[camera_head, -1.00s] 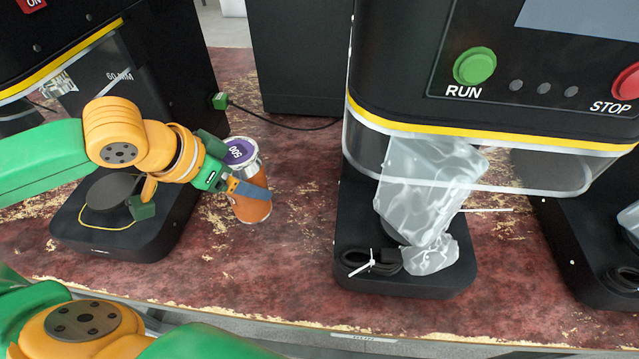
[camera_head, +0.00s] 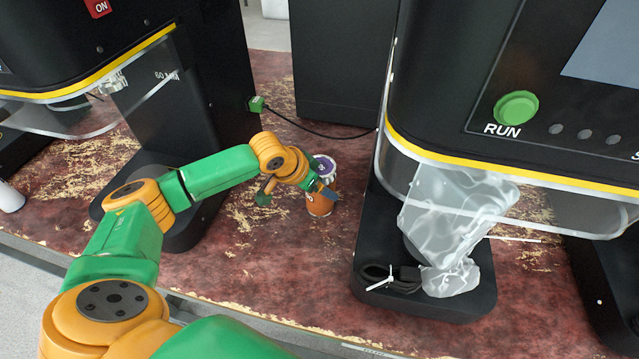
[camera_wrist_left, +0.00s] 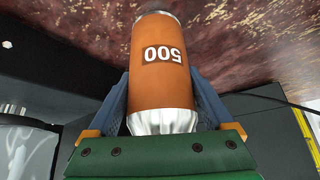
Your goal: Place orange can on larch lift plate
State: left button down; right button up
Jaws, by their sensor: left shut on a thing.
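The orange can (camera_head: 319,207) has a purple top and a silver rim, and stands about upright in the head view. My left gripper (camera_head: 325,190) is shut on it, one finger on each side. In the left wrist view the can (camera_wrist_left: 160,75) shows upside down with "500" on it. I cannot tell whether it touches the table. No readable label marks a larch lift plate. The right machine's base (camera_head: 430,307) has its plate area mostly covered by a clear plastic bag (camera_head: 455,215). The left machine's base (camera_head: 185,236) is partly hidden behind my left arm. My right gripper is out of view.
A coiled black cable with a white tie (camera_head: 388,280) lies on the right machine's base. A clear guard (camera_head: 560,205) hangs above that base. A black cord (camera_head: 315,128) runs behind the can. The worn red table (camera_head: 290,270) is clear in front of the can.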

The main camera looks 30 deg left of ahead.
pick_arm(q)
grip_release()
jog(key=shift+s, duration=0.1)
jog(key=shift+r, duration=0.1)
